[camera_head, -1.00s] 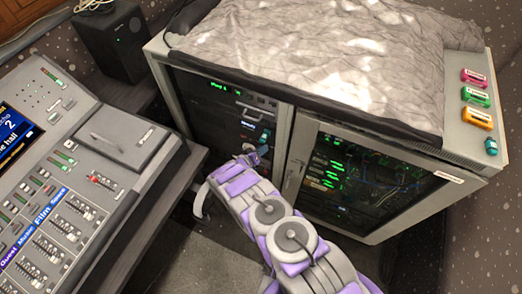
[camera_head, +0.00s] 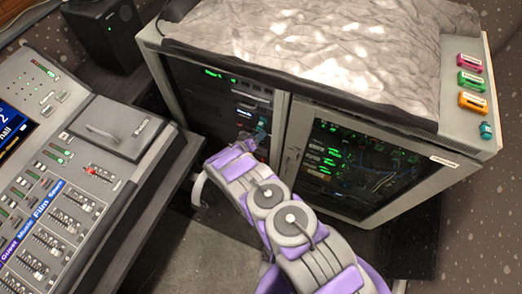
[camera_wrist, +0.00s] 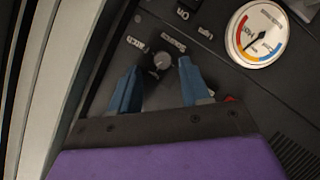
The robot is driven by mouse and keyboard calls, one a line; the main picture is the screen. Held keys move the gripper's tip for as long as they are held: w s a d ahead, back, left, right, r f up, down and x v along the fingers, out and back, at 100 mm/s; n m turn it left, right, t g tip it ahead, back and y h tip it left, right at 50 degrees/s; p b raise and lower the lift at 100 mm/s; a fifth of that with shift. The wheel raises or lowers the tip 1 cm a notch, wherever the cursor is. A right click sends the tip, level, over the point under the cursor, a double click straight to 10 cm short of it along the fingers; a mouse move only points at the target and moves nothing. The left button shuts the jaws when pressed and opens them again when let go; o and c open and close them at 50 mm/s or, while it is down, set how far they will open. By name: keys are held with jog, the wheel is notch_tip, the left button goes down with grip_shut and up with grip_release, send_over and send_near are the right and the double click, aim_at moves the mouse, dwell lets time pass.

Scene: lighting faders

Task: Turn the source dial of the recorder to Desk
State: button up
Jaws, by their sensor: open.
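The recorder's dark front panel (camera_wrist: 212,78) fills much of the wrist view. In the head view my arm reaches into the left bay of the grey cabinet (camera_head: 459,143), and my gripper (camera_head: 262,130) is small and partly hidden there.
A round gauge (camera_wrist: 257,34) is right of the dial, and a red part (camera_wrist: 231,99) shows beside the right finger. A pale vertical edge (camera_wrist: 60,60) stands close on the left. The mixing desk (camera_head: 110,150) is left of my arm. The cabinet's right glass door (camera_head: 360,170) appears closed.

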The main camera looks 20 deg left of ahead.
jog(key=s+d+r+p, duration=0.2)
jog(key=s+d, duration=0.2)
jog(key=s, duration=0.2)
jog(key=s+d+r+p, duration=0.1)
jog(key=s+d+p, duration=0.2)
jog(key=s, duration=0.4)
jog(key=shift+s+d+r, duration=0.25)
jog(key=shift+d+r, duration=0.1)
jog(key=shift+d, duration=0.25)
